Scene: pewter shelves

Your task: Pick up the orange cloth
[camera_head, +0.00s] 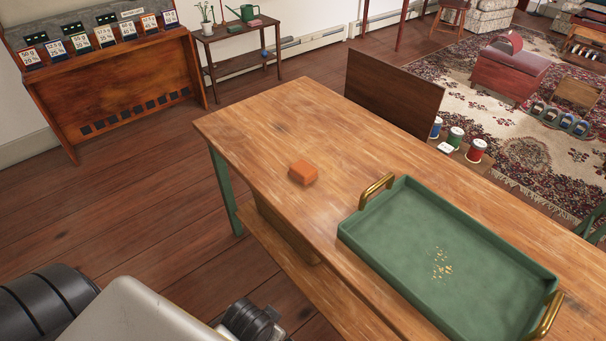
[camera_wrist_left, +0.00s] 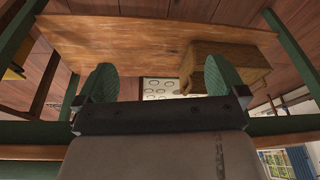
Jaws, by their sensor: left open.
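The orange cloth (camera_head: 303,172) is a small folded block lying on the wooden table (camera_head: 262,122), near its left end, in the head view. It is to the left of the green tray and apart from it. My left gripper (camera_wrist_left: 160,82) is open in the left wrist view, with its two green-padded fingers wide apart and nothing held between them. The cloth does not show in that wrist view. In the head view my left arm is at the bottom left, well short of the cloth, and its fingers are not visible there. My right gripper is not in view.
A green tray (camera_head: 367,222) with brass handles and small golden bits stands right of the cloth. The table has green legs (camera_head: 224,190) and a lower shelf (camera_head: 290,262). The tabletop around the cloth is clear. Several paint-like cans stand beyond the table.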

